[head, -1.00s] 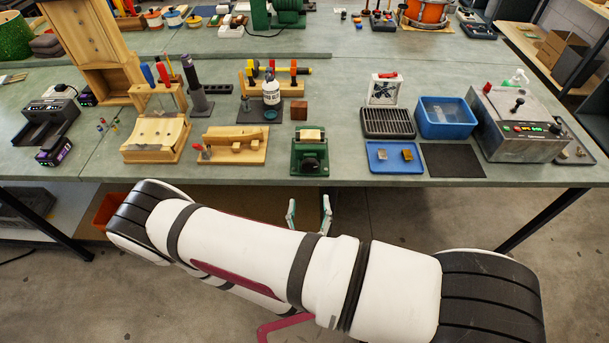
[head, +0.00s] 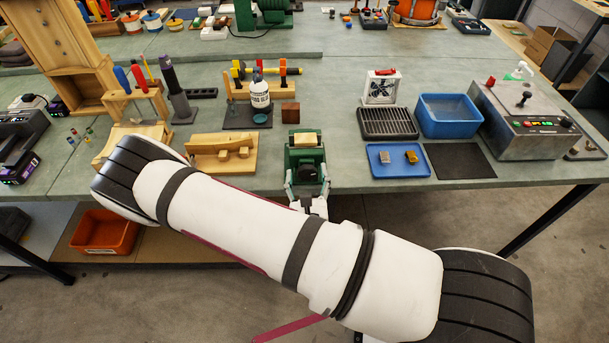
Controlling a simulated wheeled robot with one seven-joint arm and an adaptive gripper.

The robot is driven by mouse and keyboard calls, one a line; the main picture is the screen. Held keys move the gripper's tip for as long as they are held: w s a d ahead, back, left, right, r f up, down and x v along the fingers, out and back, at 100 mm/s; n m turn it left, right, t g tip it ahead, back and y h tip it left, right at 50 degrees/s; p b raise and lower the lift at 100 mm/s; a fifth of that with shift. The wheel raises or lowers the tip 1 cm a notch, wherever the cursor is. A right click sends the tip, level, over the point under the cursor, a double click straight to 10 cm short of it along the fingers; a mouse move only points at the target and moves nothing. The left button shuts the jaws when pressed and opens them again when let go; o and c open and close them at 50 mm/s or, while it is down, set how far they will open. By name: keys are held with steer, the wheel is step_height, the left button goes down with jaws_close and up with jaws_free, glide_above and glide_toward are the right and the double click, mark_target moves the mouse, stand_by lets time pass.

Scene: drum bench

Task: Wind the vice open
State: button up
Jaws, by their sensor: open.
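The green vice (head: 305,153) stands at the front edge of the bench, with a pale wooden block (head: 305,139) at its top, between or on the jaws; I cannot tell which. Its dark round knob (head: 308,173) faces me. My gripper (head: 307,186) is at the front of the vice, with its two fingers apart, one on each side of the knob. I cannot tell whether the fingers touch it. My white forearm crosses the lower part of the head view and hides the gripper's rear.
Left of the vice lies a wooden fixture (head: 222,153), and behind it a white bottle (head: 260,96) on a dark mat. A small brown block (head: 290,113) sits close behind the vice. To the right are a blue tray (head: 398,160) and a black mat (head: 459,161).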

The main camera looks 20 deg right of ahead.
steer(key=shift+w+d, duration=0.1)
steer(key=shift+w, duration=0.15)
steer(key=c, duration=1.2)
steer(key=shift+o, duration=0.2)
steer(key=shift+n, duration=0.4)
steer(key=n, duration=0.4)
steer(key=shift+f+n+b, duration=0.1)
steer(key=shift+n+b, duration=0.2)
steer(key=shift+b, duration=0.1)
steer(key=n, duration=0.5)
steer(key=shift+b, duration=0.4)
steer(key=shift+n, duration=0.4)
